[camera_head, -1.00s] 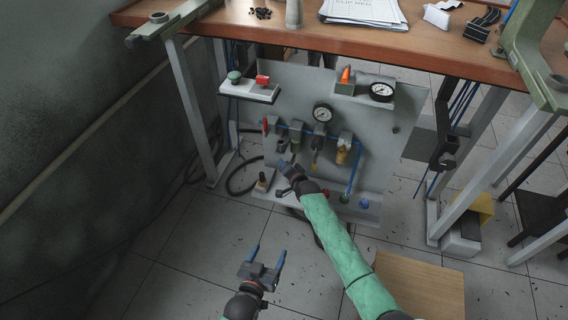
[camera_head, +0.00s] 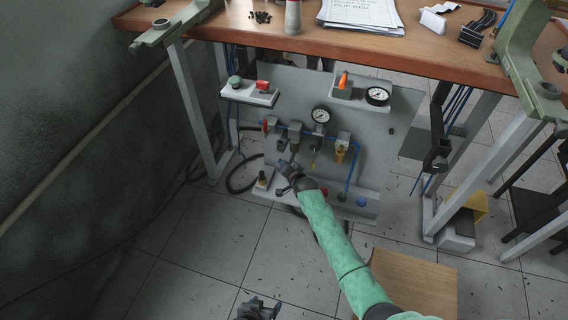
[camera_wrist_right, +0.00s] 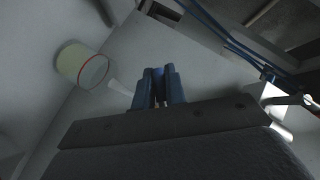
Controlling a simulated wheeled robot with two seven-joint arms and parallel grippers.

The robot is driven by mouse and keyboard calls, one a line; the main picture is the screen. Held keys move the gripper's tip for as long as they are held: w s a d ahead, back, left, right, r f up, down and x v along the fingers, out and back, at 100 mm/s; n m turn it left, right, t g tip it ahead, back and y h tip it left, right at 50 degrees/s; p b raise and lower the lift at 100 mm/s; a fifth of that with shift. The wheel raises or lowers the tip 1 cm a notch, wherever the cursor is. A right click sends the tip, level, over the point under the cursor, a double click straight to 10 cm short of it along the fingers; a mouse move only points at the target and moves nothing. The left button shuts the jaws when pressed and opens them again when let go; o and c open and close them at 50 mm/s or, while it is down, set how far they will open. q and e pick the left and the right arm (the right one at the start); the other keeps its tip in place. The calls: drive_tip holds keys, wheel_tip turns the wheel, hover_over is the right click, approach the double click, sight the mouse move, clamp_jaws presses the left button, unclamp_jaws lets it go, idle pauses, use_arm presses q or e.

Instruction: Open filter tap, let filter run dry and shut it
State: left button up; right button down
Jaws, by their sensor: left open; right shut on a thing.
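The grey pneumatic panel (camera_head: 375,150) stands under the bench, with a row of air units across it. The filter cannot be told surely among these units; a grey unit (camera_head: 295,133) hangs just above my right gripper (camera_head: 283,165). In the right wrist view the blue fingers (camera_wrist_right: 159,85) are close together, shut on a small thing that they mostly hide. I cannot make out whether it is the tap. My left gripper (camera_head: 258,306) is low at the bottom edge of the head view, partly cut off, open and apart from the panel.
A pressure gauge (camera_head: 321,115) and an amber-bowled unit (camera_head: 341,150) sit right of my right gripper. A red-ringed pale cylinder (camera_wrist_right: 82,66) shows in the wrist view. A black hose (camera_head: 240,175) loops at left. The wooden bench (camera_head: 300,42) overhangs the panel.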

drive_tip(key=shift+d+n+g+p, duration=0.15)
drive_tip(key=shift+n+g+p, duration=0.15)
drive_tip(key=shift+p, duration=1.2)
drive_tip(key=shift+s+d+f+h+p, duration=0.1)
drive_tip(key=shift+f+h+p, duration=0.15)
drive_tip(key=shift+h+p, duration=0.45)
drive_tip(key=c, duration=1.5)
unclamp_jaws()
drive_tip(key=shift+o, duration=0.2)
